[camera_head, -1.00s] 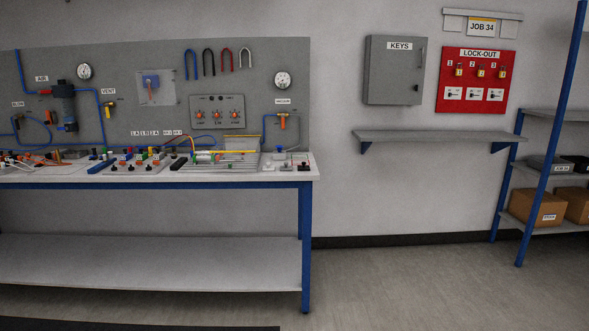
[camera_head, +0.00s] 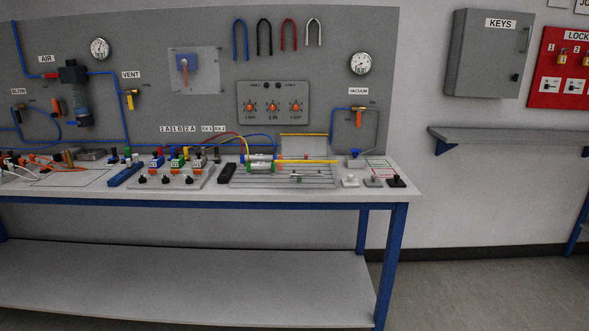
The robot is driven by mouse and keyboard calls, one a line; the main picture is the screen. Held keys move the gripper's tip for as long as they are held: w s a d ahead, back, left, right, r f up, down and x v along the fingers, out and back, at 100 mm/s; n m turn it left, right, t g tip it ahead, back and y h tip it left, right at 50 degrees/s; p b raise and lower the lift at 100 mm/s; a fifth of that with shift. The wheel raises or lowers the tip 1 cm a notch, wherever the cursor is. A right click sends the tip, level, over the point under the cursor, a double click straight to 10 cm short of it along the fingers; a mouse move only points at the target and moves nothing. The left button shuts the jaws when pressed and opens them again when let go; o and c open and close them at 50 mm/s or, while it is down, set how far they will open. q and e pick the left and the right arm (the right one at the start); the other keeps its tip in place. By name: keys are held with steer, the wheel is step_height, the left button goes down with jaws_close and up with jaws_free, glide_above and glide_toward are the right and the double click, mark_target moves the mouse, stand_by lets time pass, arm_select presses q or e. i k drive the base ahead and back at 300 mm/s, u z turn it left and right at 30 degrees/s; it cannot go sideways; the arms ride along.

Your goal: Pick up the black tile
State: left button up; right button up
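A small black tile (camera_head: 397,182) with a dark knob on top lies at the right front corner of the white bench top (camera_head: 300,196). A grey tile (camera_head: 373,183) with a similar knob lies just left of it, and a white tile (camera_head: 350,182) lies left of that. The three tiles stand apart in a row. Neither of my grippers shows in the head view.
Behind the tiles is a card with red and green marks (camera_head: 379,163). Left of them are a rail rack with cylinders (camera_head: 300,180) and a valve block (camera_head: 165,181). A grey back panel (camera_head: 215,80) rises behind. Open floor (camera_head: 480,295) lies right of the bench.

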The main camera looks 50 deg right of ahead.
mark_target(396, 182)
steer(key=z, duration=0.15)
steer(key=i, duration=1.5)
steer(key=z, duration=0.65)
